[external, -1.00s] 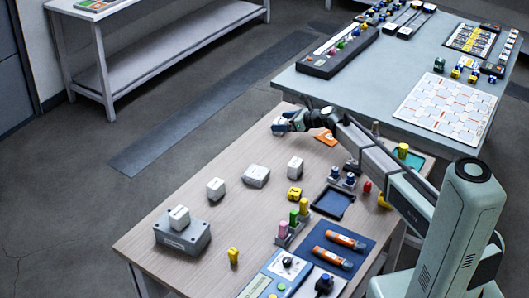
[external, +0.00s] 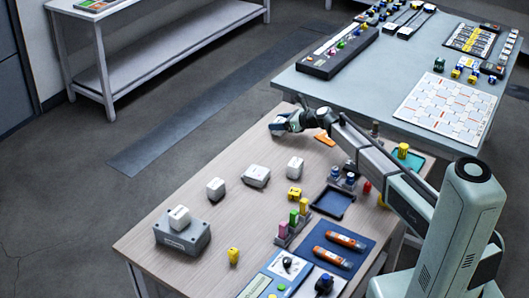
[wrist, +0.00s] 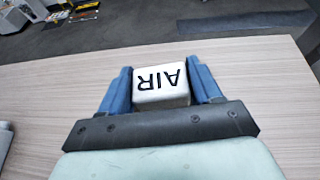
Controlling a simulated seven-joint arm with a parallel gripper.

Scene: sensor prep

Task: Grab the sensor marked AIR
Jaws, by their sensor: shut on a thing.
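The sensor marked AIR (wrist: 160,84) is a small white block with black letters, which read upside down in the wrist view. My gripper (wrist: 161,88) has its two blue fingers on either side of the block and is shut on it. In the external view my gripper (external: 279,124) is at the far left part of the wooden table, and the white sensor shows only partly there (external: 277,128). I cannot tell whether the block rests on the table or is slightly above it.
Other white blocks stand on the wooden table (external: 170,218): one (external: 295,168), one (external: 256,176), one (external: 215,189), and one on a grey box (external: 184,240). A blue tray (external: 333,202) and coloured parts lie to the right. The table around my gripper is mostly clear.

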